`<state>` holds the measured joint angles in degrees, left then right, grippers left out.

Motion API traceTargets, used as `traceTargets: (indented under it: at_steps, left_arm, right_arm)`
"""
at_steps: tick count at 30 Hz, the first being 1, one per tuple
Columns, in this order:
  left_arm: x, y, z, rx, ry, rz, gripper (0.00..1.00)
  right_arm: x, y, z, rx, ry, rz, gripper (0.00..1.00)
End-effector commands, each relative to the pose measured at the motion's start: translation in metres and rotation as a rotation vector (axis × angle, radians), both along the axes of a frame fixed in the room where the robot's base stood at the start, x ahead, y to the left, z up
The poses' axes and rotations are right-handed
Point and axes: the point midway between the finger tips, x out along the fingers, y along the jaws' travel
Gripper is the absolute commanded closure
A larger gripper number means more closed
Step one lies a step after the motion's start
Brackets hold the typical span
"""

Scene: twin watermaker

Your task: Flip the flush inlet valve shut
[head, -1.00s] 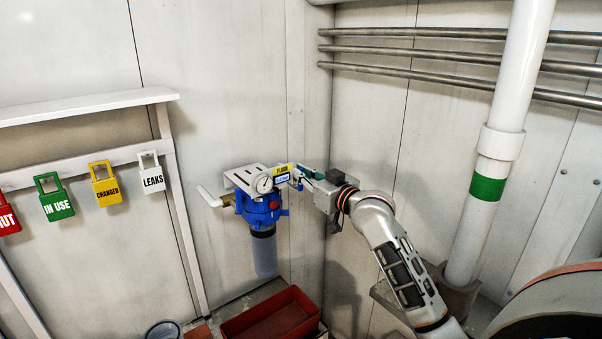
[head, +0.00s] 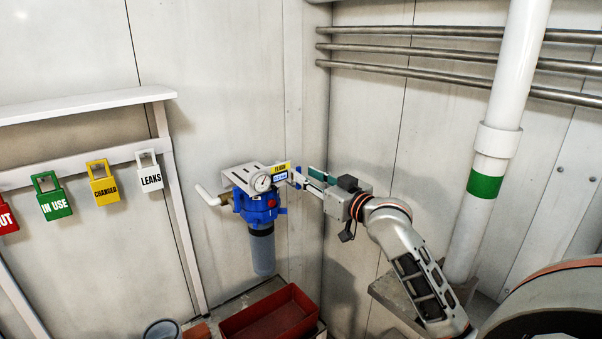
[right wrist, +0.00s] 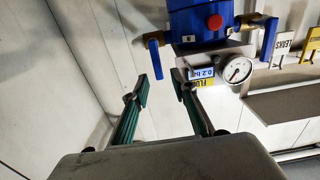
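In the right wrist view this handle (right wrist: 155,58) appears at left, pointing down the picture, and a second blue handle (right wrist: 270,38) is at right. My right gripper (right wrist: 160,88) is open and empty, its green fingertips spread either side of the first handle's line, apparently short of it. My left gripper is not in view.
A red bin (head: 270,316) stands below the housing. A white pipe elbow (head: 208,195) is left of it. Coloured tags hang on a rail (head: 80,167) further left. Metal pipes (head: 430,52) run along the right wall, beside a thick white pipe (head: 506,90).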

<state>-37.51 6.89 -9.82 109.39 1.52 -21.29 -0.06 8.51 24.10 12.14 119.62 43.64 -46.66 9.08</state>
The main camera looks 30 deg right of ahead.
Motion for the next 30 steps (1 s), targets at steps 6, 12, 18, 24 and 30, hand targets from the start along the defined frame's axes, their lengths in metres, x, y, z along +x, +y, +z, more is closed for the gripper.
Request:
traceTargets:
  at_steps: [6,12,18,24,30]
  left_arm:
    - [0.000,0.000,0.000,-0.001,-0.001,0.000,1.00]
    - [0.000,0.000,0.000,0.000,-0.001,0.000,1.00]
    - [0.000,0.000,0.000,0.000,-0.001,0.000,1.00]
    - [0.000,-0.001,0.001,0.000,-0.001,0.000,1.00]
    - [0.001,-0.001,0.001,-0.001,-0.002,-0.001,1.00]
  right_arm:
    - [-0.026,-0.004,0.000,-0.002,0.001,-0.003,0.74]
    - [-0.034,-0.005,0.000,-0.001,0.000,-0.003,0.74]
    - [-0.034,-0.005,0.001,-0.001,-0.001,-0.004,0.74]
    - [-0.034,-0.005,0.001,-0.002,-0.001,-0.004,0.74]
    - [-0.034,-0.004,-0.007,-0.002,0.009,-0.005,0.74]
